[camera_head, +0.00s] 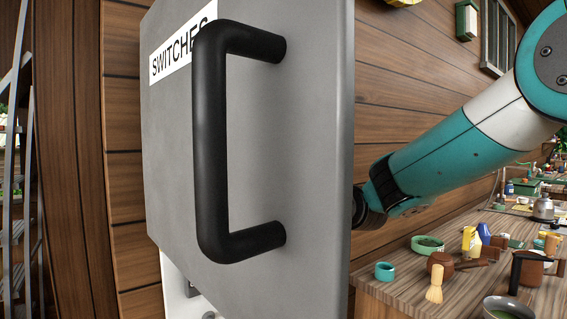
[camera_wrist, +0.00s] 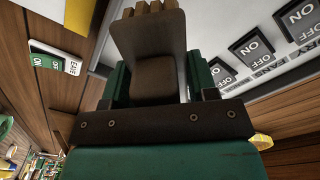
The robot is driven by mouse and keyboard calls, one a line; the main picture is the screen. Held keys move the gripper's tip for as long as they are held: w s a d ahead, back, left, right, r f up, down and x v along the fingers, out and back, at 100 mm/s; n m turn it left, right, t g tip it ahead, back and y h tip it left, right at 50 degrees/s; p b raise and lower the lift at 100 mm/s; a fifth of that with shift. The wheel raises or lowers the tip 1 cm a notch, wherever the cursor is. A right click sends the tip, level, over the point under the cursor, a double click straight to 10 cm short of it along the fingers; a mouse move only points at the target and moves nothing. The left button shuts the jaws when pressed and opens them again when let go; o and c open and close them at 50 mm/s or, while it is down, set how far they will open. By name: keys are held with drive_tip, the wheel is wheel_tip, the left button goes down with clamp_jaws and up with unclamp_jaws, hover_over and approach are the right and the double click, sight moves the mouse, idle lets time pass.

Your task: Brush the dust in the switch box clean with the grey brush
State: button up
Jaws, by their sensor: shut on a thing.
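The switch box shows in the head view as its grey door (camera_head: 310,130), swung open towards me, with a black handle and a "SWITCHES" label. My arm reaches behind this door, so my gripper is hidden there. In the wrist view my gripper (camera_wrist: 152,90) is shut on a dark brush, taken as the grey brush (camera_wrist: 148,45), with tan bristles at its top end. The white switch panel (camera_wrist: 225,30) with several dark ON/OFF switches lies beside the brush on the right. I cannot tell whether the bristles touch the panel. No dust can be made out.
A wooden table (camera_head: 400,290) at the lower right holds a teal cup (camera_head: 384,271), a whisk (camera_head: 435,284), bowls and bottles. A wooden wall (camera_head: 420,90) runs behind the door. A small ON/OFF switch (camera_wrist: 55,59) is on the wood at left in the wrist view.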

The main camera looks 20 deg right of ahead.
drive_tip(key=r, duration=0.2)
drive_tip(key=shift+a+r+y, duration=0.3)
drive_tip(key=shift+r, duration=0.05)
drive_tip(key=shift+w+a+r+p, duration=0.1)
drive_tip(key=shift+w+a+p, duration=0.05)
drive_tip(key=shift+w+p, duration=0.15)
drive_tip(key=shift+p+x, duration=1.25)
drive_tip(key=shift+x, duration=1.45)
drive_tip(key=shift+x, duration=0.85)
drive_tip(key=shift+f, duration=0.25)
drive_tip(key=d+b, duration=0.1)
drive_tip(key=d, duration=0.1)
drive_tip(key=w+d, duration=0.1)
drive_tip(key=shift+w+d+b, duration=0.15)
drive_tip(key=shift+d+b, duration=0.2)
drive_tip(key=shift+d, duration=0.05)
